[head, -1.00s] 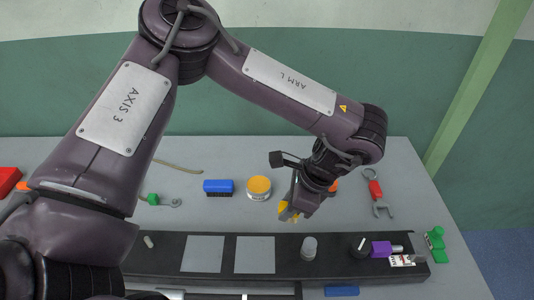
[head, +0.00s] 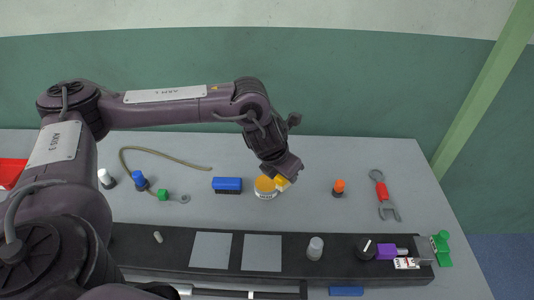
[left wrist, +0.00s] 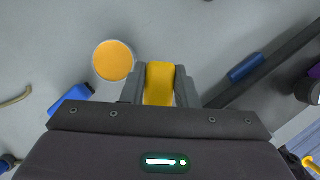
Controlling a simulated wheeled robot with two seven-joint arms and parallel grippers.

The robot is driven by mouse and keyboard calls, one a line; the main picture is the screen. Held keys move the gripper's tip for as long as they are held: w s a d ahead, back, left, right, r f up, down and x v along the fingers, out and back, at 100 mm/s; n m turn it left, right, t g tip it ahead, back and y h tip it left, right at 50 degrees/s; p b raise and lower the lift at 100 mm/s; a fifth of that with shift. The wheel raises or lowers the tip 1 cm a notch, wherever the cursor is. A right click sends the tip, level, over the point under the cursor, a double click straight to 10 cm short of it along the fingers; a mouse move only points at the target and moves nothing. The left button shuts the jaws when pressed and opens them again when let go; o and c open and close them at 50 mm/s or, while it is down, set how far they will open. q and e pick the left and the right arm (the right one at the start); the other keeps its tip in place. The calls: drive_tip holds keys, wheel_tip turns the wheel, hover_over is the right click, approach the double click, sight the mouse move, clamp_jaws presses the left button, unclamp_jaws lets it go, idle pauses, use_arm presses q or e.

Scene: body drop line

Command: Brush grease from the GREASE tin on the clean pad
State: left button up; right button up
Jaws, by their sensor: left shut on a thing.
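A round tin (head: 265,193) with a yellow-orange top or filling stands on the grey table behind the black strip. It also shows in the left wrist view (left wrist: 114,61); its lettering is too small to read. My left gripper (head: 284,177) is shut on a yellow block-like thing, probably the brush handle (left wrist: 158,84), just right of the tin. Any bristles are hidden, and I cannot tell whether it touches the tin. Two plain grey square pads, a left one (head: 211,250) and a right one (head: 262,253), lie on the black strip; both look bare. My right gripper is not in view.
A blue brush-like block (head: 227,184) sits just left of the tin. A grey-white cylinder (head: 315,248) is beside the right pad. A brown cord (head: 165,155) lies at back left.

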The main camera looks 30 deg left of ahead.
use_arm(q)
drive_tip(key=w+a+f+m+g+h+b, duration=0.1)
drive_tip(key=a+m, duration=0.1)
drive_tip(key=m, duration=0.1)
drive_tip(key=a+f+m+h+b, duration=0.1)
drive_tip(key=a+f+m, duration=0.1)
drive_tip(key=a+m, duration=0.1)
drive_tip(key=w+a+f+m+g+h, duration=0.1)
drive_tip(key=a+m, duration=0.1)
drive_tip(key=m, duration=0.2)
drive_tip(key=shift+w+a+f+m+g+b, duration=0.25)
drive_tip(key=shift+w+f+m+g+b, duration=0.05)
drive_tip(key=shift+w+f+m+b, duration=0.1)
drive_tip(key=shift+f+b, duration=0.45)
drive_tip(key=shift+f, duration=0.25)
drive_tip(key=shift+s+f+b, duration=0.1)
drive_tip(key=shift+f+b, duration=0.2)
drive_tip(key=shift+f, duration=0.1)
idle(1.2)
drive_tip(key=shift+r, duration=0.1)
wheel_tip(320, 180, up, 7)
drive_tip(key=p, duration=0.5)
idle(0.4)
drive_tip(key=shift+d, duration=0.1)
idle(0.5)
